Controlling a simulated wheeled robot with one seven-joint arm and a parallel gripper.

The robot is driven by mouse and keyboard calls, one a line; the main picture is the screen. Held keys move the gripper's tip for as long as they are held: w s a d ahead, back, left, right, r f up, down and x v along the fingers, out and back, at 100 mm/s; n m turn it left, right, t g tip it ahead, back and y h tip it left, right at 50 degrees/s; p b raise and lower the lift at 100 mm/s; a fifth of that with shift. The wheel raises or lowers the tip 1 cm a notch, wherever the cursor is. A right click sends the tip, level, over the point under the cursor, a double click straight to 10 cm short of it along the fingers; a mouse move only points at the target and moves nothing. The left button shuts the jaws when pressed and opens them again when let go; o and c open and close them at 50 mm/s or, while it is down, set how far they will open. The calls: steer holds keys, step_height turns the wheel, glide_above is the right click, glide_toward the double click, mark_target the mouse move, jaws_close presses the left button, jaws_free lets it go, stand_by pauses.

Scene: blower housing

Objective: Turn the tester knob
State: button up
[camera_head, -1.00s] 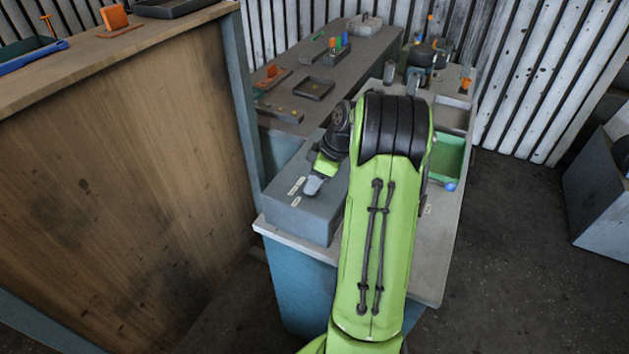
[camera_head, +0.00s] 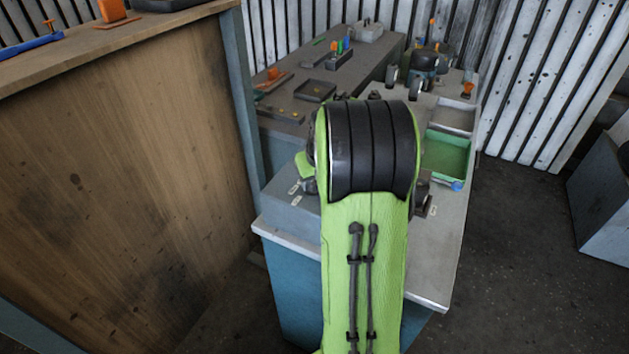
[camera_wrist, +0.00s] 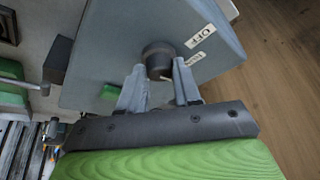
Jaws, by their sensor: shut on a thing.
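The tester is a blue-grey box (camera_head: 288,212) on the near left corner of the light bench, partly covered by my arm in the head view. Its dark round knob (camera_wrist: 158,54) shows in the wrist view on the tester's face, next to two small white labels (camera_wrist: 201,36). My gripper (camera_wrist: 159,72) has one grey finger on each side of the knob and is shut on it. In the head view my arm hides the knob and the fingers.
A green tray (camera_head: 446,157) and a blue ball (camera_head: 457,186) are to the right on the bench. A dark motor-like unit (camera_head: 425,66) stands at the back. A tall wooden panel (camera_head: 130,170) rises at the left. Bare floor lies to the right.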

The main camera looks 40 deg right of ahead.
steer(key=m, duration=0.1)
steer(key=m+h, duration=0.1)
steer(key=m, duration=0.1)
steer(key=shift+w+a+m+g, duration=0.1)
steer(key=shift+a+m+g, duration=0.05)
steer(key=shift+m+g, duration=0.15)
steer(key=m+g+h, duration=0.1)
steer(key=m, duration=0.2)
steer(key=shift+w+m, duration=0.1)
steer(key=shift+m, duration=0.2)
steer(key=m, duration=0.1)
steer(key=m+g, duration=0.1)
steer(key=m, duration=0.1)
steer(key=shift+w+a+m+h+p, duration=0.1)
steer(key=shift+a+m+h+p, duration=0.05)
steer(key=shift+m+h+p, duration=0.2)
steer(key=shift+w+m+g+p, duration=0.1)
steer(key=shift+m+g+p, duration=0.2)
steer(key=shift+m+g, duration=0.95)
steer(key=shift+m+t, duration=0.25)
steer(key=shift+m, duration=0.35)
steer(key=o, duration=1)
steer(key=shift+o, duration=0.2)
steer(key=shift+r, duration=0.1)
